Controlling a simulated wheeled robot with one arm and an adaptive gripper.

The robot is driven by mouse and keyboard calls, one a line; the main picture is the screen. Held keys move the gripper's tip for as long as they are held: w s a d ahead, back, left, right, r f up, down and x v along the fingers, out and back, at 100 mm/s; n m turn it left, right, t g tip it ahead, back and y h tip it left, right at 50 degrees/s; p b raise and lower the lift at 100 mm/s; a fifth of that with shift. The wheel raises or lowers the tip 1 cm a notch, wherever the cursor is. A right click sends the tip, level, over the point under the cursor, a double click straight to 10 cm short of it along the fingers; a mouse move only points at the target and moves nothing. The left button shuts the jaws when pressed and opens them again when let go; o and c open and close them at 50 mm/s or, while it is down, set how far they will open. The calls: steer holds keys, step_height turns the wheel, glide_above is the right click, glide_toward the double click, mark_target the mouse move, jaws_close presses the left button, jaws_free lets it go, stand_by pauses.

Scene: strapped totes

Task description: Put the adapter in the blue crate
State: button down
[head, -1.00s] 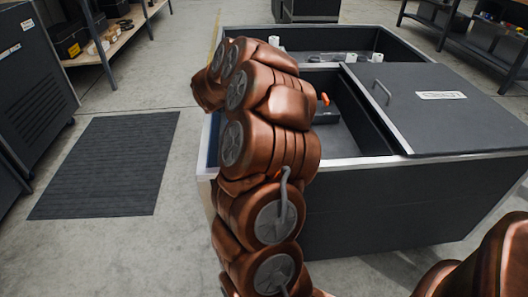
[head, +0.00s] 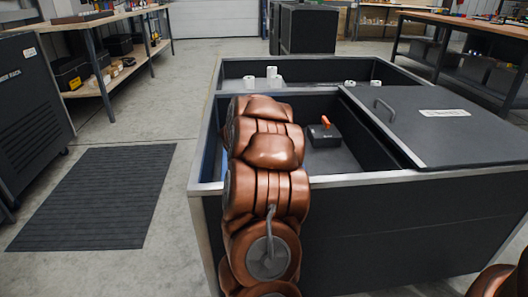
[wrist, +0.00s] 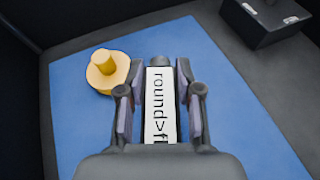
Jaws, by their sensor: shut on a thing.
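In the wrist view my gripper (wrist: 160,90) is shut on the adapter (wrist: 158,112), a block with a white label reading "round>f" and a dark rounded end. I hold it above a flat blue area (wrist: 230,125) bordered by dark surfaces. No raised blue crate walls are clear there, and I cannot tell the height above the blue. A yellow round piece with an upright peg (wrist: 107,72) sits on the blue, left of my gripper. In the head view my arm hides the gripper and the adapter, and a narrow blue strip shows left of it.
A dark box with an orange handle (head: 323,134) stands in the open bin compartment, right of my arm. A grey lid (head: 440,125) covers the right part of the bin (head: 400,235). White cylinders (head: 271,73) stand in the back compartment.

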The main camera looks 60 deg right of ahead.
steer(key=shift+f+b, duration=0.85)
steer(key=shift+f, duration=1.2)
steer(key=shift+f, duration=0.25)
steer(key=c, duration=0.8)
jaws_free()
steer(key=shift+r, duration=0.1)
steer(key=shift+o, duration=0.2)
